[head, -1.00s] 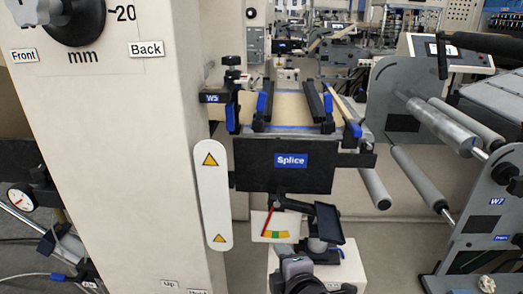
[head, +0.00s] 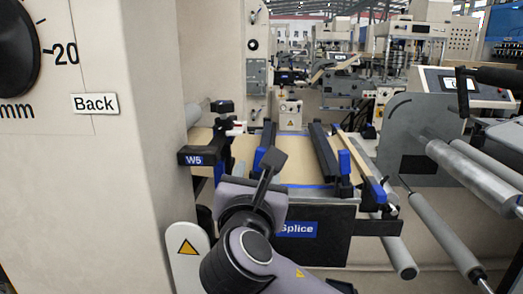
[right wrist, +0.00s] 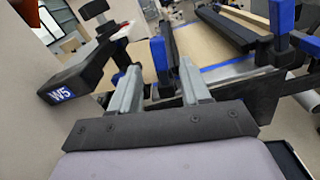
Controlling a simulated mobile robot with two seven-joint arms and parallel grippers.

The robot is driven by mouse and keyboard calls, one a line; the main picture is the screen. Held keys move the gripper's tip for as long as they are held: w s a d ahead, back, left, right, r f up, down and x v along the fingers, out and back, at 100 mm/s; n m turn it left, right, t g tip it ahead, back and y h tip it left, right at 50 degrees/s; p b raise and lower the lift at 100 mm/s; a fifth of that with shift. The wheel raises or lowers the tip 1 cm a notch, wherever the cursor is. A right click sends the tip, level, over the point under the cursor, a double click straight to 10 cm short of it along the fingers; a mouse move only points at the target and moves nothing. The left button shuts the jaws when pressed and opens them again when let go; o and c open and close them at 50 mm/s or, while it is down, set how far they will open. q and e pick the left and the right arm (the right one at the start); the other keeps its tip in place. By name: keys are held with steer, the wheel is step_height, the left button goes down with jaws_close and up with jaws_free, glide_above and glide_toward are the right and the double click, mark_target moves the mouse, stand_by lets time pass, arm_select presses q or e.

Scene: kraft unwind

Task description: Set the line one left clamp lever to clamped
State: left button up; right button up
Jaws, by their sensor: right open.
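The splice table (head: 300,178) holds two dark clamp bars with blue parts at their near ends. The left clamp bar (head: 268,134) has a blue lever piece (head: 259,160), partly hidden behind my gripper; it also shows upright in the right wrist view (right wrist: 160,55). My right gripper (head: 271,165) is in front of the table's near edge at the left clamp. In the right wrist view its two grey fingers (right wrist: 158,80) are apart and empty, with the blue piece beyond the gap. Contact cannot be told. My left gripper is not in view.
The W5 bracket (head: 196,158) juts from the beige column (head: 110,190) just left of my gripper. The right clamp bar (head: 322,150) stands to the right. Metal rollers (head: 470,172) lie farther right. The Splice panel (head: 325,232) hangs below the table edge.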

mark_target(260, 159)
steer(key=shift+w+r, duration=0.1)
steer(key=shift+w, duration=0.45)
steer(key=shift+w+d+p, duration=0.15)
steer(key=shift+w+p, duration=0.1)
steer(key=shift+w, duration=1.15)
steer(key=shift+w+d+p, duration=0.1)
steer(key=shift+w+p, duration=0.15)
steer(key=shift+w, duration=1.15)
steer(key=shift+c, duration=0.3)
jaws_close()
